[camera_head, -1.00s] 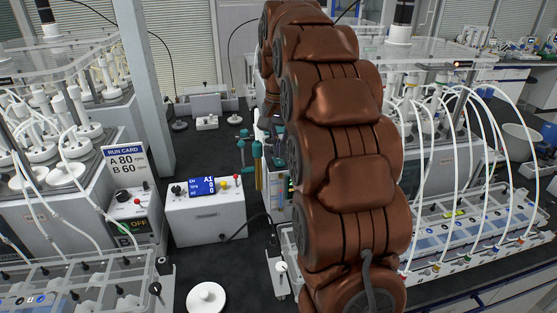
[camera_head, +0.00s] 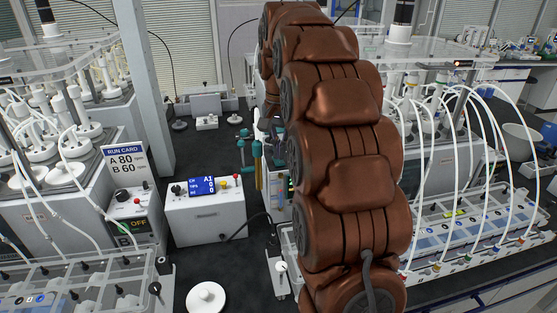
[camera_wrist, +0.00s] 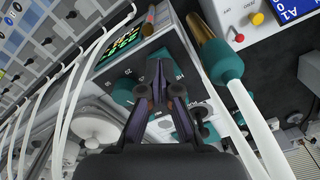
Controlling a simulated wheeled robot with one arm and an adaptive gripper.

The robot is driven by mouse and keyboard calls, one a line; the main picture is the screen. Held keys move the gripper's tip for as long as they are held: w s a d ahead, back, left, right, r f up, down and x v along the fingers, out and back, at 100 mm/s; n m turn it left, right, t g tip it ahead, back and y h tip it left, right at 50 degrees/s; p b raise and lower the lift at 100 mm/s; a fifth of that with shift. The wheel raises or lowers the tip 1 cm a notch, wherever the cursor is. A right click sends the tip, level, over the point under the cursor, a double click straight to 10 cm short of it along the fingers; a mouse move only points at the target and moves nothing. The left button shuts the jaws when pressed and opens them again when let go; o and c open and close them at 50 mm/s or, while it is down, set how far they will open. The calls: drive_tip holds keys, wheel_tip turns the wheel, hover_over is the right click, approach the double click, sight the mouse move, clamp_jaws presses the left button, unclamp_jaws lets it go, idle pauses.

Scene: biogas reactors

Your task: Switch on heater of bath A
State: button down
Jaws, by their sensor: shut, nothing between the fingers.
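My gripper (camera_wrist: 158,75) is shut and empty in the wrist view. Its fingertips are over or close to the front of a grey control box with a lit green display (camera_wrist: 122,46); I cannot tell whether they touch it. Small printed labels and dark round parts on that front are partly hidden by the fingers. In the head view my arm covers the gripper and most of this box. Another control box (camera_head: 132,222), at the left bath, has a dark display reading OFF and a red button.
A run card (camera_head: 124,164) reads A 80, B 60. A white box with a blue display (camera_head: 202,187) stands mid-bench. A teal-and-brass part (camera_wrist: 221,62) is close right of my fingers, with white tubes (camera_wrist: 75,95) to the left. Dark bench is clear around the white round lid (camera_head: 206,298).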

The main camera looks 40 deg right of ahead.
sight(279, 163)
drive_tip(key=shift+f+b, duration=0.5)
drive_tip(key=shift+f, duration=0.55)
idle(0.6)
drive_tip(key=shift+r, duration=0.1)
drive_tip(key=shift+r+p, duration=1.35)
drive_tip(key=shift+r, duration=2.1)
drive_tip(key=s+a+f+n, duration=0.3)
drive_tip(key=s+a+f, duration=0.2)
drive_tip(key=s, duration=0.5)
drive_tip(key=s+a+f+n+g, duration=0.1)
drive_tip(key=s+a+f+n, duration=0.3)
drive_tip(key=s+a, duration=0.5)
drive_tip(key=s+a+f+n, duration=0.3)
drive_tip(key=s+a+f, duration=0.3)
drive_tip(key=s, duration=0.5)
drive_tip(key=shift+s+a+n+g, duration=0.25)
drive_tip(key=shift+a+n+g, duration=0.05)
drive_tip(key=shift+a+g, duration=0.15)
drive_tip(key=shift+f, duration=0.1)
